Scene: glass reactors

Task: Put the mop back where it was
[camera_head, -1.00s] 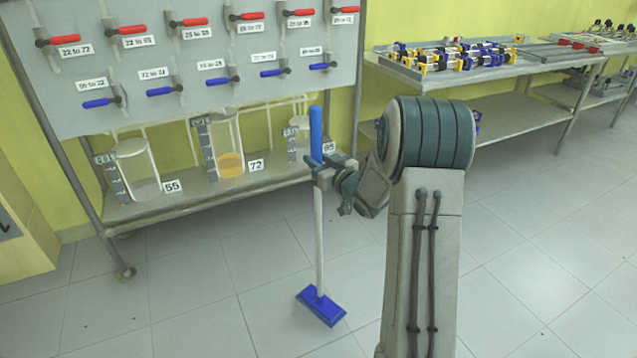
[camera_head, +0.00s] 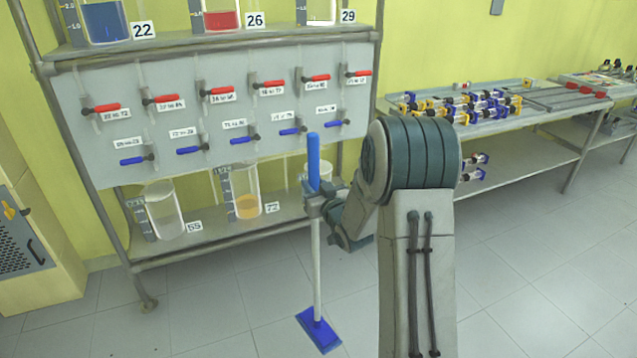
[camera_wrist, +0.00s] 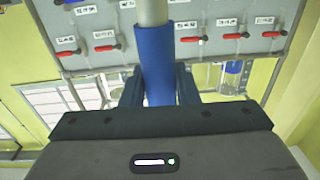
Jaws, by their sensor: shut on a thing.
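The mop has a blue grip, a pale shaft (camera_head: 317,262) and a flat blue head (camera_head: 318,330). My gripper (camera_head: 318,200) is shut on the mop at the lower part of its blue grip. The mop hangs nearly upright in front of the reactor rack, with its head low over or on the tiled floor; I cannot tell whether it touches. In the wrist view the blue grip (camera_wrist: 158,62) stands between my fingers (camera_wrist: 160,88), and the pale shaft runs off the top edge.
The reactor rack (camera_head: 135,262) with valves and glass vessels stands behind the mop. A steel table (camera_head: 520,150) with blue and yellow parts stands to the right. A pale cabinet (camera_head: 30,240) is at the far left. Tiled floor (camera_head: 220,320) is open in front.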

